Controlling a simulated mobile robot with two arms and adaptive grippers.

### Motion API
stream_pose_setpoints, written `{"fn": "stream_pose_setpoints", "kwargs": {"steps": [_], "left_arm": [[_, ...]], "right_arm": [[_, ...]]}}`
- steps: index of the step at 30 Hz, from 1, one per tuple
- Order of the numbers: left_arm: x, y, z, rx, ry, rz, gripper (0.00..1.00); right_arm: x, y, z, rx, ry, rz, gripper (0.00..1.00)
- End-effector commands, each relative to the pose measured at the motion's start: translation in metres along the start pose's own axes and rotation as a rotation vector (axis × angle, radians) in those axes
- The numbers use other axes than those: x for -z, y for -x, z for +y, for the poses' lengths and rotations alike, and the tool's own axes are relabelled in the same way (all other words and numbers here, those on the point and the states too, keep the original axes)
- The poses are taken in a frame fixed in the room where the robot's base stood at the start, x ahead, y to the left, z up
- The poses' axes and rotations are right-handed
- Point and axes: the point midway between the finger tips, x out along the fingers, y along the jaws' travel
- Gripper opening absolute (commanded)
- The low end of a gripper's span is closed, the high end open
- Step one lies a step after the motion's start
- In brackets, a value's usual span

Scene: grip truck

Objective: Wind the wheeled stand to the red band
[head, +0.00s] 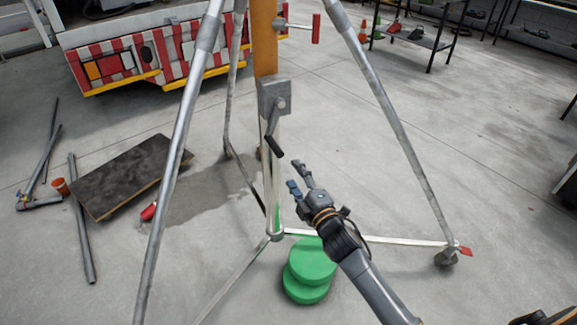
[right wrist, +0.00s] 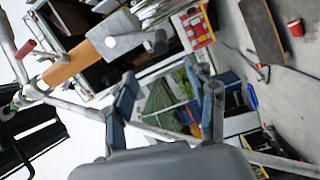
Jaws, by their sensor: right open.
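The wheeled stand has grey tube legs, an orange column (head: 264,40) and a grey winch box (head: 272,95) with a crank (head: 274,145) hanging down, its grip dark. My right gripper (head: 296,174) is open and empty, just right of and below the crank grip, apart from it. In the right wrist view, my right gripper (right wrist: 168,98) has its two fingers spread, with the orange column (right wrist: 72,66) beyond them to the upper left. I cannot make out a red band on the visible part of the column. My left gripper is not in view.
Green round weights (head: 312,262) lie by the stand's foot. A red-handled pin (head: 316,28) sticks out of the column. A dark board (head: 135,175) and loose pipes (head: 82,220) lie at left. A striped truck rear (head: 130,60) stands behind. Floor at right is mostly clear.

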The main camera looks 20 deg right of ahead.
Motion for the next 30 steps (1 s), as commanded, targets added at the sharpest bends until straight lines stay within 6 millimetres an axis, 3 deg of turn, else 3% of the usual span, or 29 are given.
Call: {"fn": "stream_pose_setpoints", "kwargs": {"steps": [21, 30], "left_arm": [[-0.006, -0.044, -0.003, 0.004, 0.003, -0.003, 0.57], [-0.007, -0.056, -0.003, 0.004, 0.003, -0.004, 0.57]], "right_arm": [[-0.001, -0.101, -0.004, 0.001, -0.003, -0.001, 0.57], [0.0, -0.131, -0.003, 0.002, -0.003, -0.001, 0.57]]}}
